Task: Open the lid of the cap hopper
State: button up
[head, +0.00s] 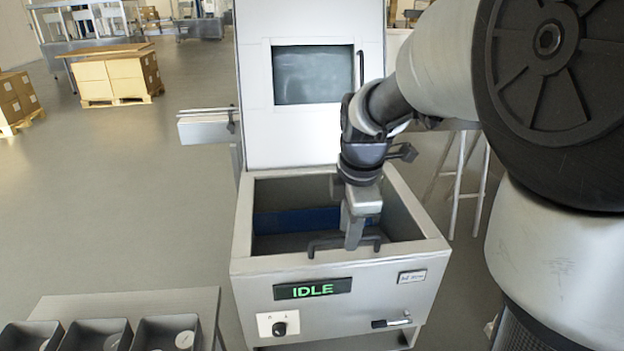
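The hopper (240,228) is a grey metal box at the front of the machine, with a blue part (285,221) visible inside. A dark bar handle (325,241) lies along its front rim. I cannot tell whether a clear lid covers the box. My gripper (354,238) points down over the front part of the hopper, at the handle. Its fingers overlap the handle's middle in the picture and look edge-on. Whether they are closed around the handle or only beside it cannot be told.
A tall panel with a window (313,75) rises behind the hopper. The front has a green IDLE display (312,289), a knob (279,328) and a latch-like lever (391,323). Black bins (97,335) stand on a table at lower left. Floor at left is clear; boxes (118,78) stand farther back.

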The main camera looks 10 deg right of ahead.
jog(key=shift+f, duration=0.2)
jog(key=shift+c, duration=0.4)
grip_shut()
jog(key=shift+r, duration=0.1)
